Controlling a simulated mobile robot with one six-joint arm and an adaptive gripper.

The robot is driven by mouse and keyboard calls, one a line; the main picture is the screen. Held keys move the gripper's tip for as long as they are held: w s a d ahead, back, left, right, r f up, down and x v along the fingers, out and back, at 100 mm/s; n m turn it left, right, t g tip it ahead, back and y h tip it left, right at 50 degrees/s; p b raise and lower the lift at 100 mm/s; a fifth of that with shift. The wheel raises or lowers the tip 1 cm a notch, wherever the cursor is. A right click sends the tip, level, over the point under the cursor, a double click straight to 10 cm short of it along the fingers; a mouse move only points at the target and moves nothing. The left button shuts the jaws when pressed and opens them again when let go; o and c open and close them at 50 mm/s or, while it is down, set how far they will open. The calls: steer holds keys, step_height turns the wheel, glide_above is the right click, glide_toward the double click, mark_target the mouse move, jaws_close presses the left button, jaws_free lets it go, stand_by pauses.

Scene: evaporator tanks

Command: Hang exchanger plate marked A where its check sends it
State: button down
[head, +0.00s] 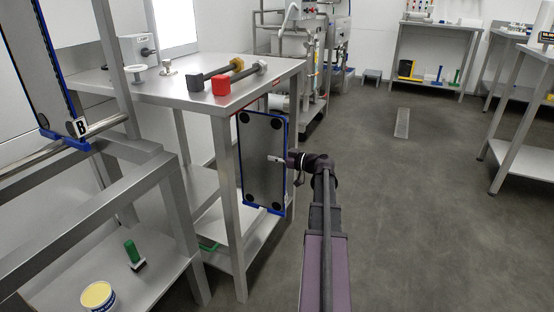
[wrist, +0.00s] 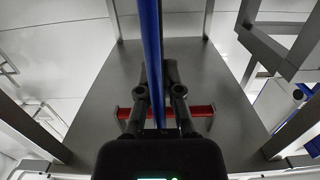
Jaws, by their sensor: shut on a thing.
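An exchanger plate (head: 258,182) hangs upright from my gripper (head: 284,160) in the head view, beside the near right end of the steel table. It is a grey sheet with a blue edge and dark round spots at its corners. No letter is visible on it. In the wrist view my gripper (wrist: 157,100) is shut on the plate's blue edge (wrist: 151,40), seen edge-on. Another blue-edged plate (head: 50,65) with a tag B (head: 81,126) stands at the far left, on a rack with a steel bar (head: 50,157).
A yellow-lidded tub (head: 97,296) and green-handled brush (head: 132,252) lie on the lower shelf. The floor (head: 420,220) to the right is clear.

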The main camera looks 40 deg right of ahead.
mark_target(260, 157)
steer(key=shift+r+x, duration=0.15)
steer(key=shift+x, duration=1.3)
steer(key=shift+r+x, duration=0.1)
steer(key=shift+x, duration=1.35)
steer(key=shift+w+f, duration=0.1)
steer(key=shift+f+b, duration=0.6)
steer(key=shift+b, duration=0.15)
steer(key=c, duration=0.7)
jaws_free()
